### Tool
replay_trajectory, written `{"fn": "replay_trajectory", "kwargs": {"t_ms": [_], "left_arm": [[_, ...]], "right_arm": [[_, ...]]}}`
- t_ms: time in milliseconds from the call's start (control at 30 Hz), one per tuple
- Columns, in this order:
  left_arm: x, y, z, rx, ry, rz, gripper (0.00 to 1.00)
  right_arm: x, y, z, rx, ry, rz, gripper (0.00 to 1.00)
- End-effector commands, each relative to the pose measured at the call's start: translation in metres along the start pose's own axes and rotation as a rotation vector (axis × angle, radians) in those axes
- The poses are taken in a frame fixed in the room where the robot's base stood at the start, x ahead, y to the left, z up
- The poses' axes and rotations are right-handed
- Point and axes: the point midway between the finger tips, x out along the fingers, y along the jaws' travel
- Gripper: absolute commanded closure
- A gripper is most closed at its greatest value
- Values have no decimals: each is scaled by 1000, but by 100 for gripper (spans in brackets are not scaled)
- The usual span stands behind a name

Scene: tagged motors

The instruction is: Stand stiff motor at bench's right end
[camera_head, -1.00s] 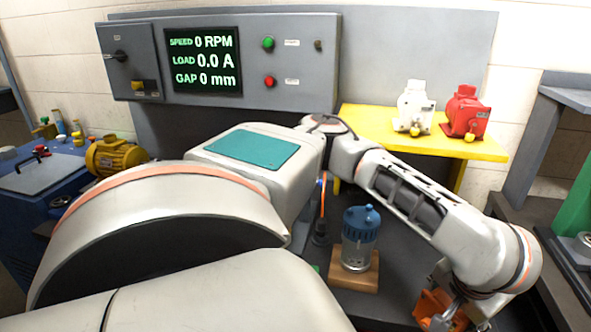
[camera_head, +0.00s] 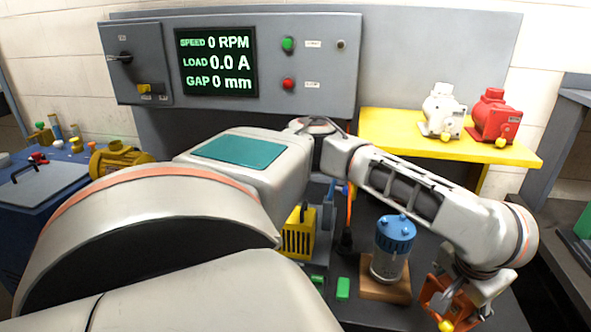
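An orange motor (camera_head: 437,289) with a yellow knob is at the lower right, beside the wooden block. My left gripper (camera_head: 458,301), on the arm that comes in from the left and bends across the view, is shut on this motor and holds it tilted at the bench's right side. Its lower part and the fingertips are partly hidden. The dark bench (camera_head: 352,314) lies below. A white motor (camera_head: 441,108) and a red motor (camera_head: 494,117) stand on a yellow shelf (camera_head: 385,126). No readable tag shows which is stiff. My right gripper is out of view.
A blue-topped clear canister (camera_head: 393,243) stands on a wooden block (camera_head: 384,290), close left of the held motor. A yellow caged part (camera_head: 299,233) and green blocks (camera_head: 343,289) are further left. A yellow motor (camera_head: 117,158) lies on the blue cart (camera_head: 60,205).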

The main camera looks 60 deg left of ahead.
Motion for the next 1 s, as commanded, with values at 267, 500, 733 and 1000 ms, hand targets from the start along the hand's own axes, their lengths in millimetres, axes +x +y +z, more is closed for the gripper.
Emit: {"fn": "replay_trajectory", "kwargs": {"t_ms": [267, 500, 733, 1000], "left_arm": [[-4, -9, -60, 148, 45, 67, 98], [-6, -23, -105, 288, 75, 124, 98], [-9, -42, -145, 419, 104, 179, 98], [-11, -62, -175, 535, 127, 226, 98]], "right_arm": [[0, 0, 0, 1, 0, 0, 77], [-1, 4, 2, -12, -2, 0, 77], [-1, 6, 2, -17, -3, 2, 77], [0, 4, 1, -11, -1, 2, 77]]}}
